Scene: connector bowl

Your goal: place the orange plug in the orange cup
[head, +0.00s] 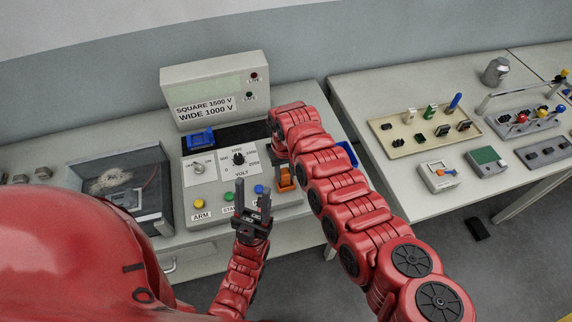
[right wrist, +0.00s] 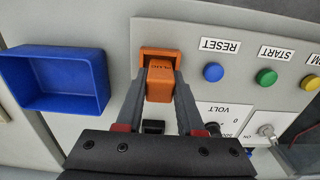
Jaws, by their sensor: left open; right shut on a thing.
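The orange plug (right wrist: 160,84) is held between the two fingers of my right gripper (right wrist: 158,95) in the right wrist view. The orange cup (right wrist: 160,51) shows as a square orange rim right behind the plug, which overlaps its opening. I cannot tell how deep the plug sits in it. In the head view the orange parts (head: 286,184) are at the right of the control panel, partly hidden by my right arm. My left gripper (head: 252,200) is open and empty, fingers raised, in front of the panel.
A blue bowl (right wrist: 60,80) lies beside the orange cup. The panel has blue (right wrist: 213,72), green and yellow buttons, a volt dial (head: 238,159) and a key switch. A labelled display box (head: 215,90) stands behind. A second table with trays (head: 425,131) is at the right.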

